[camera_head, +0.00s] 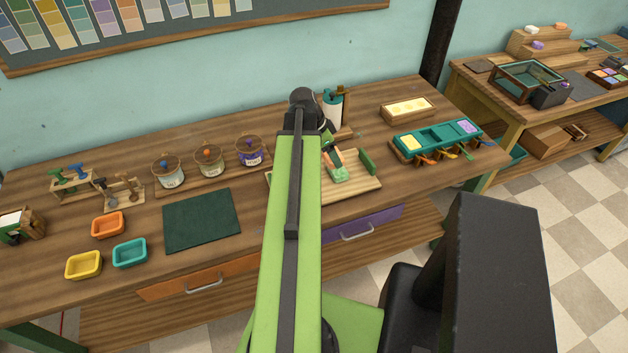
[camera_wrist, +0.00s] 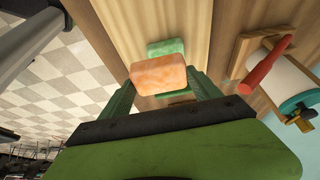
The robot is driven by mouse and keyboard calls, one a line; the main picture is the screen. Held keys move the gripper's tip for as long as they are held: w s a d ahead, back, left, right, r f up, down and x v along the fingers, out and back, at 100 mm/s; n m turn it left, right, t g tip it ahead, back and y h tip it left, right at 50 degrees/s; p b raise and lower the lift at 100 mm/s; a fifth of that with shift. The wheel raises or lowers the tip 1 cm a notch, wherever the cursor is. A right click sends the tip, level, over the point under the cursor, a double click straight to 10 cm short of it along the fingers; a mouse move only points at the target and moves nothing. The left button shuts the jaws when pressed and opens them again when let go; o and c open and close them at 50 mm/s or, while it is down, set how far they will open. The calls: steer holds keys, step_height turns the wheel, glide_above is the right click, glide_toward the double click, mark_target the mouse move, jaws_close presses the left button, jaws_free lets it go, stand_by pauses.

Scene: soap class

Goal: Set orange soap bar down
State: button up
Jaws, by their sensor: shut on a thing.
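In the wrist view the orange soap bar (camera_wrist: 158,74) sits between the two green fingers of my gripper (camera_wrist: 162,84), which are shut on it. A green block (camera_wrist: 166,46) shows just beyond the bar, and more green shows behind its near side. I cannot tell whether the bar touches this green. In the head view my arm reaches over the workbench and hides much of the gripper. A wooden board (camera_head: 358,188) with an upright green plate (camera_head: 367,162) lies beside my arm there.
A wooden holder with a white roll (camera_wrist: 278,85) stands close to my gripper; it also shows in the head view (camera_head: 333,108). Several lidded jars (camera_head: 208,160) and a dark green mat (camera_head: 201,220) lie left. A teal tray (camera_head: 437,137) and wooden box (camera_head: 408,109) stand right.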

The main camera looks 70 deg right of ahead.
steer(key=w+a+f+b, duration=0.1)
steer(key=w, duration=0.1)
steer(key=w+a+f+b, duration=0.1)
steer(key=w+f, duration=0.1)
steer(key=w+a+f+b, duration=0.2)
steer(key=w, duration=0.1)
steer(key=shift+w+f, duration=0.1)
steer(key=shift+f, duration=0.15)
steer(key=shift+w+a, duration=0.2)
steer(key=shift+w, duration=0.2)
step_height(320, 180, down, 4)
steer(key=b, duration=0.4)
steer(key=shift+f+b, duration=0.2)
steer(key=shift+b, duration=0.1)
steer(key=shift+r, duration=0.2)
steer(key=shift+f, duration=0.1)
steer(key=o, duration=1)
steer(key=shift+f, duration=0.1)
steer(key=o, duration=0.4)
steer(key=shift+o, duration=0.2)
